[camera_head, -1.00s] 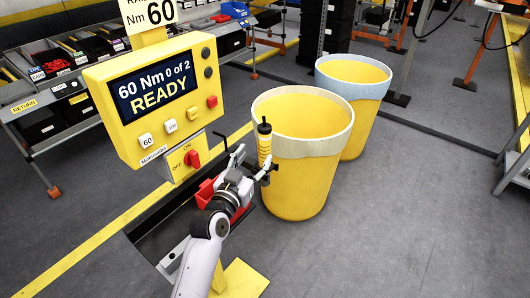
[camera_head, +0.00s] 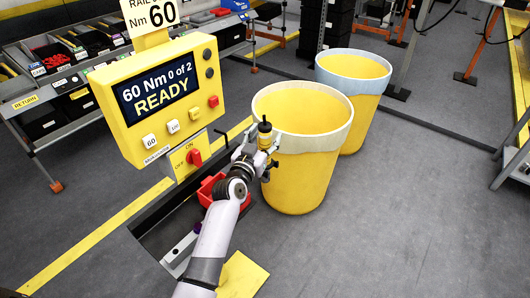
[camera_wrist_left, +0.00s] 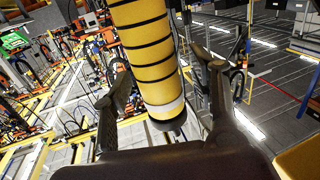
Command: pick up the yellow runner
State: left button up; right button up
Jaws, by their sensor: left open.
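The yellow runner (camera_head: 265,143) is a yellow cylinder with black bands and a dark top, standing upright in front of the near yellow bin. My left gripper (camera_head: 259,157) is at the runner and hides part of its lower body. In the left wrist view, the runner (camera_wrist_left: 150,55) passes between the two spread fingers of my left gripper (camera_wrist_left: 160,75), with visible gaps on both sides. Its lower end has a white band and a dark tip. The fingers are open. My right gripper is in neither view.
A yellow control panel (camera_head: 125,95) reading "60 Nm 0 of 2 READY" stands to the left. A red tray (camera_head: 207,189) is below the arm. A near bin (camera_head: 300,180) and a far bin (camera_head: 362,110) are behind the runner.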

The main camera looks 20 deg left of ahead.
pick_arm(q)
jog(key=shift+c, duration=0.6)
grip_shut()
jog(key=shift+r, duration=0.15)
dwell(0.4)
